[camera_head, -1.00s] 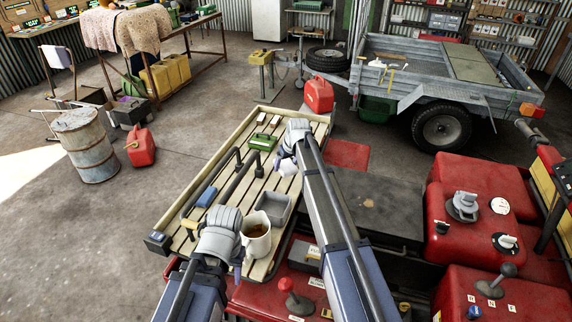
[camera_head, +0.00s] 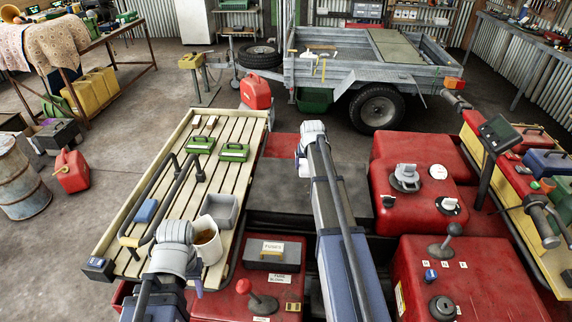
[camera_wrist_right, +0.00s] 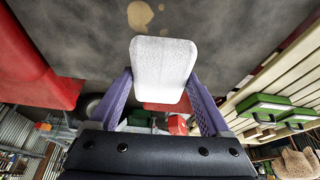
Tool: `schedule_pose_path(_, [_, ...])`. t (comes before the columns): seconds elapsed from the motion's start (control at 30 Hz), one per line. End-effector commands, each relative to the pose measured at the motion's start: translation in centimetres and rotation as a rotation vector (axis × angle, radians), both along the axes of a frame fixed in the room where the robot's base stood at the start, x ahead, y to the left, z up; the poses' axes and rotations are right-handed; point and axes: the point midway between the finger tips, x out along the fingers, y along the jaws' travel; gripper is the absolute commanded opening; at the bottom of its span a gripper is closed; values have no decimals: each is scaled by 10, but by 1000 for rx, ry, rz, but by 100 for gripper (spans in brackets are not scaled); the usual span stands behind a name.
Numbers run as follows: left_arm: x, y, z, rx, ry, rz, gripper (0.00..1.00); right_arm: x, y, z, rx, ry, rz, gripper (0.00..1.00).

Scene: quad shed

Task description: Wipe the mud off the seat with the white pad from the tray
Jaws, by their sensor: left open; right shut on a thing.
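The seat (camera_head: 265,190) is a flat dark panel between the slatted rack and the red bodywork. In the right wrist view the dark seat (camera_wrist_right: 80,35) fills the top, with tan mud patches (camera_wrist_right: 140,14). My right gripper (camera_wrist_right: 165,90) is shut on the white pad (camera_wrist_right: 163,62), held between its purple fingers. In the head view my right gripper (camera_head: 303,168) is over the seat's far part; whether the pad touches the seat is unclear. The grey tray (camera_head: 222,208) stands on the rack. My left gripper (camera_head: 196,286) is open beside the mug, its fingers mostly hidden.
A mug (camera_head: 208,245) of brown liquid stands by the tray on the slatted rack (camera_head: 122,218). Black rails, a blue block (camera_head: 146,211) and green boxes (camera_head: 234,152) are also there. A fuses box (camera_head: 273,254) and red-knobbed lever (camera_head: 255,295) are in front of the seat.

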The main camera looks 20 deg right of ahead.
Motion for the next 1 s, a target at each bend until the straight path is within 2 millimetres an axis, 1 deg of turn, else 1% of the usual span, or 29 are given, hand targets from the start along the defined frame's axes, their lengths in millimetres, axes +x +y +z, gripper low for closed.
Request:
schedule_pose_path(0.03, [0,0,-2,0,0,0,46,-6,-8,-2,-1,-1,-23,37])
schedule_pose_path(0.1, [0,0,-3,0,0,0,46,-11,-17,-3,0,-2,-49,37])
schedule_pose_path(0.23, [0,0,-4,0,0,0,46,-16,-25,-4,0,-3,-76,37])
schedule_pose_path(0.43, [0,0,-4,0,0,0,46,-17,-28,-4,-1,-3,-85,37])
schedule_pose_path(0.57, [0,0,-8,0,0,0,46,-17,-28,-8,-1,-3,-85,37])
schedule_pose_path(0.77, [0,0,-22,0,0,0,46,-18,-30,-22,-1,-3,-85,37])
schedule_pose_path(1.0, [0,0,-44,0,0,1,46,-18,-32,-44,-1,-3,-87,37])
